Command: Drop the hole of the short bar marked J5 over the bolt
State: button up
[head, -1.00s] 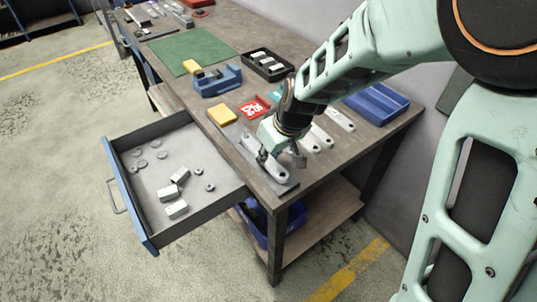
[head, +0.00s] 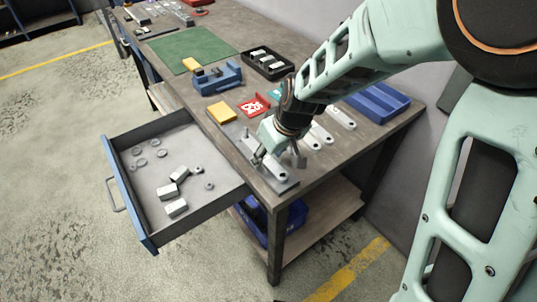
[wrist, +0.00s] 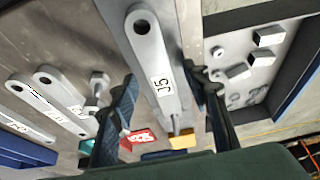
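The light grey bar marked J5 (wrist: 158,82) lies along a grey plate (head: 289,186) at the front of the bench; it also shows in the head view (head: 268,160). Its near hole is open and empty. The bolt (wrist: 176,124) stands at the bar's other end and appears to come up through it; the exact fit is too small to tell. In the head view the bolt (head: 245,132) looks upright. My gripper (wrist: 161,73) is above the bar, its dark fingers on either side of it with small gaps. It looks open and holds nothing.
Other marked bars (wrist: 62,92) lie beside the plate, with a hex-headed metal piece (wrist: 98,82) near them. An open drawer (head: 150,205) with washers and blocks juts out on the left. A yellow block (head: 221,112), red tray (head: 254,106) and blue vise (head: 218,80) stand behind.

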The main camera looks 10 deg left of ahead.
jog(key=shift+v, duration=3.75)
